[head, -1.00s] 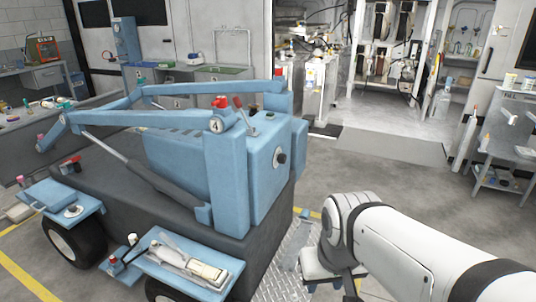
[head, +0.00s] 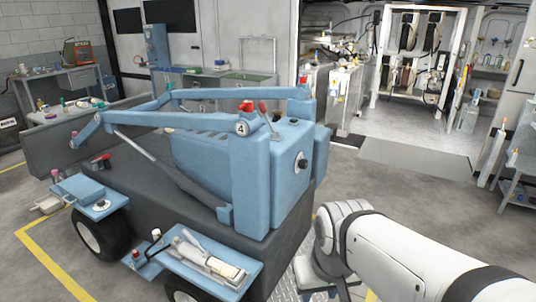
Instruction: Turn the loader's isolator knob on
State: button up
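The loader (head: 222,160) is a small blue and dark grey machine in the left and middle of the head view. A round black knob (head: 301,164) with a pale plate sits on its blue end panel, facing right; I take it for the isolator knob. Its on or off marking is too small to read. A red lever (head: 264,108) and a small dark control stand on top. My white arm reaches in from the lower right, below and right of the knob and apart from it. My gripper cannot be made out.
Blue side trays (head: 205,258) with small parts jut from the loader's near side. Workbenches (head: 70,80) stand at the back left, and a lit bay with reels (head: 410,60) at the back right. The grey floor (head: 420,190) right of the loader is open.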

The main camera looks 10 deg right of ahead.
aim_at(303, 163)
jog(key=u, duration=0.05)
jog(key=i, duration=1.15)
jog(key=z, duration=0.55)
